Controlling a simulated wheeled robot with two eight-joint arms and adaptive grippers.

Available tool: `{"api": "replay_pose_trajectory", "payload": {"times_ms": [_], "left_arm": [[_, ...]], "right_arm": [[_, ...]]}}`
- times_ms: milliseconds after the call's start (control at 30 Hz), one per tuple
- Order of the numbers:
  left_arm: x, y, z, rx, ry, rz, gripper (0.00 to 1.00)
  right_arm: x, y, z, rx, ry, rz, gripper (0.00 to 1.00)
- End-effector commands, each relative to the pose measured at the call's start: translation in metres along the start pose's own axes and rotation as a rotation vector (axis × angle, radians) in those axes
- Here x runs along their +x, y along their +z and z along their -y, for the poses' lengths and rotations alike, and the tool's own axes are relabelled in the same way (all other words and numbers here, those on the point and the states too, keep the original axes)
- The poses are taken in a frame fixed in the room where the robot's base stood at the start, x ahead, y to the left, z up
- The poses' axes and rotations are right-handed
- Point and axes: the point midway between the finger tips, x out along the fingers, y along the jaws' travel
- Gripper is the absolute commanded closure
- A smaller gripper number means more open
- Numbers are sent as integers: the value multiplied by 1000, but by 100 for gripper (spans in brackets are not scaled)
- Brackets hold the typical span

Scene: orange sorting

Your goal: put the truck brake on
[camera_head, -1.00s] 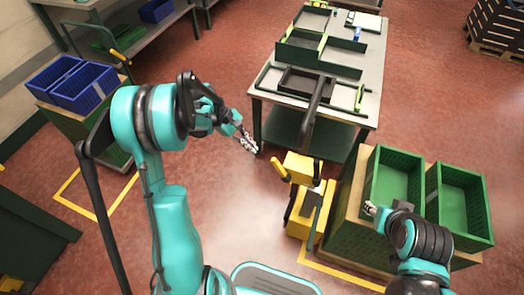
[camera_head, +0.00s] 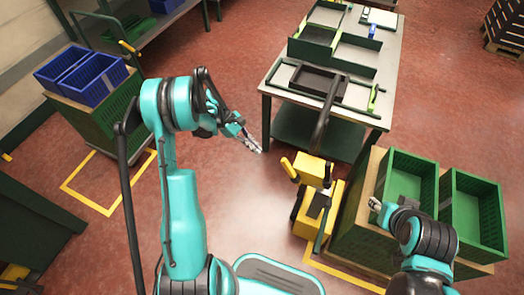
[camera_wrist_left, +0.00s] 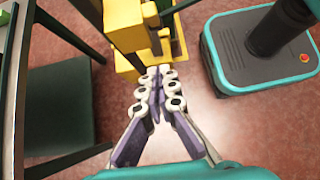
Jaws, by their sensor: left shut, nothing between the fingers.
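The yellow truck (camera_head: 318,170) stands on the floor between the table and the green crates. Its black handle (camera_head: 322,128) rises toward the table. A dark lever-like part (camera_head: 321,208) is on its near side; I cannot tell if this is the brake. My left gripper (camera_head: 258,149) is shut and empty, left of the truck and apart from it. In the left wrist view, the shut fingers (camera_wrist_left: 156,82) point toward the yellow truck body (camera_wrist_left: 127,25), which is partly cut off. My right gripper (camera_head: 374,204) is beside the green crates, its fingers too small to read.
A table (camera_head: 378,105) with trays stands behind the truck. Two green crates (camera_head: 474,215) sit on a stand close to the truck's right. Blue crates (camera_head: 82,78) stand at the left. The red floor between my left arm and the truck is clear.

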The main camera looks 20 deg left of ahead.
Motion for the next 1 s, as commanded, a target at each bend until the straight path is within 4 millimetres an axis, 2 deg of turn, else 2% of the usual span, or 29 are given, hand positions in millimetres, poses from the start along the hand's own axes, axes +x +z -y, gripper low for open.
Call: {"api": "replay_pose_trajectory", "payload": {"times_ms": [200, 400, 500, 633, 1000], "left_arm": [[50, -3, 0, 4, -2, -1, 100], [88, 0, 0, 3, -2, -1, 100], [89, 18, 0, 3, -1, 0, 100], [91, 32, 0, 2, -1, 0, 100], [91, 39, 0, 0, 1, -1, 100]], "right_arm": [[18, 13, 0, 0, 0, 0, 60], [30, 22, 0, 0, 0, 0, 60], [33, 24, 0, 0, 0, 0, 60], [36, 26, 0, 0, 0, 0, 60], [37, 26, 0, 0, 0, 0, 60]]}}
